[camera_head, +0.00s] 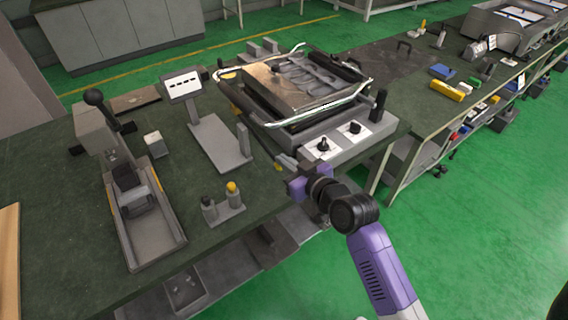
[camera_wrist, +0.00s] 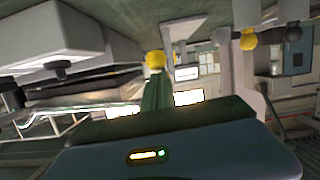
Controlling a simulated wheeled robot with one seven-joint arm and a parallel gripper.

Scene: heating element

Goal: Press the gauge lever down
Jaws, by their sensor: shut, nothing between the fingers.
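The gauge lever is probably the lever with the black ball knob (camera_head: 93,97) on the grey device (camera_head: 150,230) at the left of the bench. It stands raised and tilts to the upper left. My gripper (camera_head: 280,166) is at the bench's front edge, well right of that lever and just in front of the heating unit (camera_head: 318,148). In the wrist view my gripper (camera_wrist: 155,62) is shut, with nothing visible held. The lever cannot be made out in the wrist view.
A display stand (camera_head: 184,86) and a small box with a yellow and a black button (camera_head: 225,208) stand between my gripper and the lever device. The heating unit's frame rises behind my gripper. A yellow bin (camera_head: 447,91) lies on the right bench.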

